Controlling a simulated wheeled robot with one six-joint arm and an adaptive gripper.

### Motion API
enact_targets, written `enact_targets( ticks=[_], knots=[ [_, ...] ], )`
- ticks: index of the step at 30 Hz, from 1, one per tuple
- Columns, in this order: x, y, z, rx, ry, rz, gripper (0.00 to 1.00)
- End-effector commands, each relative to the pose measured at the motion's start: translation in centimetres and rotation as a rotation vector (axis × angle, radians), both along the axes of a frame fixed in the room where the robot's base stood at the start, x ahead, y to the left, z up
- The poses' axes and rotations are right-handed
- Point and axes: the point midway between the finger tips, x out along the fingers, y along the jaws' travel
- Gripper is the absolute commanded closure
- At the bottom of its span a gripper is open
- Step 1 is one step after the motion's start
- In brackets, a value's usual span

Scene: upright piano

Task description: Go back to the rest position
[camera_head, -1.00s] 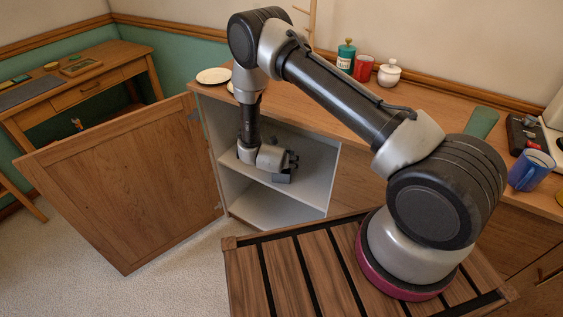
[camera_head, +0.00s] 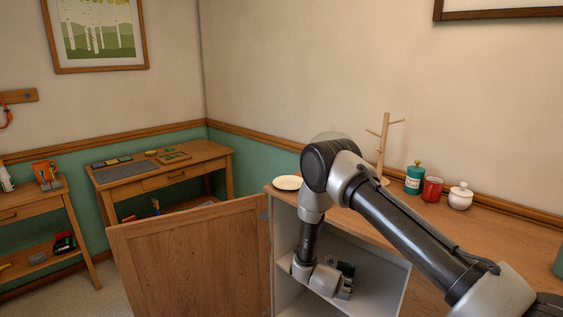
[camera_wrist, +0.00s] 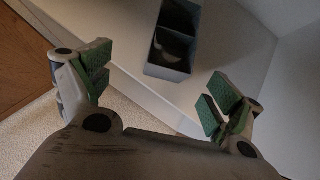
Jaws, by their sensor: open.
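My gripper (camera_head: 342,286) is at the open front of the cabinet (camera_head: 286,237), at its upper shelf, with my arm bent over from the right. In the wrist view my gripper (camera_wrist: 158,88) has its two green-padded fingers spread wide with nothing between them. A dark, open-topped divided box (camera_wrist: 170,68) stands on the pale shelf (camera_wrist: 120,40) beyond the fingertips, apart from them. In the head view the box is mostly hidden by my gripper.
The cabinet door (camera_head: 190,262) stands wide open to the left. On the counter are a white plate (camera_head: 287,182), a wooden mug tree (camera_head: 383,150), a green jar (camera_head: 414,178), a red mug (camera_head: 432,189) and a white pot (camera_head: 460,196). A desk (camera_head: 165,178) stands behind the door.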

Motion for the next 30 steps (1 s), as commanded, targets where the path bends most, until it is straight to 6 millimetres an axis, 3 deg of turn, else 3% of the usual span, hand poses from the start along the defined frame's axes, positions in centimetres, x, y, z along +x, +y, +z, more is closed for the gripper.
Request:
enact_targets(
  ticks=[14, 20, 23, 27, 30],
  knots=[
    [-0.7, 0.5, -0.8, -0.126, 0.106, 0.178, 0.08],
    [-2.0, 1.5, -2.2, -0.219, 0.236, 0.389, 0.08],
    [-3.6, 2.1, -3.3, -0.28, 0.334, 0.556, 0.08],
    [-7.5, 2.9, -4.9, -0.376, 0.513, 0.904, 0.08],
    [-10.4, 4.1, -3.6, -0.449, 0.621, 1.276, 0.08]
  ],
)
